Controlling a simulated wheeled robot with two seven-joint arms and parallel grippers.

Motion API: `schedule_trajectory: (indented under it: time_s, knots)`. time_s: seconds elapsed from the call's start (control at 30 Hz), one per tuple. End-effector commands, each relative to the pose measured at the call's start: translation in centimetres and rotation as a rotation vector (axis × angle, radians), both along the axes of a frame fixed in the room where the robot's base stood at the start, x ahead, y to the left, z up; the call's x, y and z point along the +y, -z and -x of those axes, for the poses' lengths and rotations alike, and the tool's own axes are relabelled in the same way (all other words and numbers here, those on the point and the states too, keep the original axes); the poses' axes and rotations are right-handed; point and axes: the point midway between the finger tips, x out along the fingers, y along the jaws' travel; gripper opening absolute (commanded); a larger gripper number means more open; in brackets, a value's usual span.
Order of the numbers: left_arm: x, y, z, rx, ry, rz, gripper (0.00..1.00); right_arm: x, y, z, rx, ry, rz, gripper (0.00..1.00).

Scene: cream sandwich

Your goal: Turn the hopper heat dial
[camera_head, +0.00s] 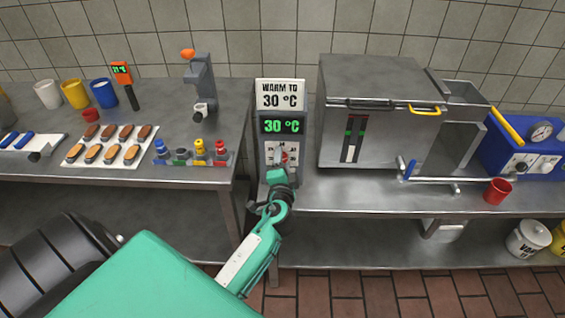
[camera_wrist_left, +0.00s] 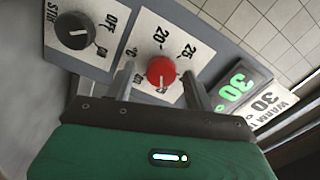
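The red heat dial (camera_wrist_left: 161,70) sits on a white plate with numbers including 20 and 25; its white mark shows on its face. In the head view the red dial (camera_head: 284,157) is small, on the grey control panel (camera_head: 263,150). My left gripper (camera_wrist_left: 158,78) is open, with one finger on each side of the dial and a visible gap to it. In the head view the left gripper (camera_head: 281,176) is at the panel's lower part. The green display (camera_head: 282,126) reads 30 °C, below a sign (camera_head: 281,95) reading WARM TO 30 °C. My right gripper is not in view.
A black stir dial (camera_wrist_left: 75,31) with an OFF mark is beside the red dial. A steel hopper box (camera_head: 385,125) stands right of the panel. A tray of biscuits (camera_head: 75,152) and colored bottles (camera_head: 200,148) are on the left table.

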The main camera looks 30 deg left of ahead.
Motion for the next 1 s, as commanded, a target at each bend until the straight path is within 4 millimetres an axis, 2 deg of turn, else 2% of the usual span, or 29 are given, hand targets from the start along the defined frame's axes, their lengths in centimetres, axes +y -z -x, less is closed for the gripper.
schedule_trajectory:
  time_s: [0.23,0.37,0.53,0.8,1.0]
  knots:
    - [0.0,0.0,0.1,-0.001,0.0,0.0,0.54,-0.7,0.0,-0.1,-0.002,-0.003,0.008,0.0]
    - [-0.6,0.1,0.9,-0.001,0.0,0.002,0.54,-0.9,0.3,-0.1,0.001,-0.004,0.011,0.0]
    - [-2.2,0.3,3.5,0.0,0.002,0.003,0.54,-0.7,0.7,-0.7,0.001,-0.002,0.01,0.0]
    - [-5.3,0.4,8.5,0.001,0.001,0.003,0.54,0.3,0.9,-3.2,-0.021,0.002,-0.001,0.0]
    - [-6.7,0.2,10.9,0.001,0.001,0.003,0.54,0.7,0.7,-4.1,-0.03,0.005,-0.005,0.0]
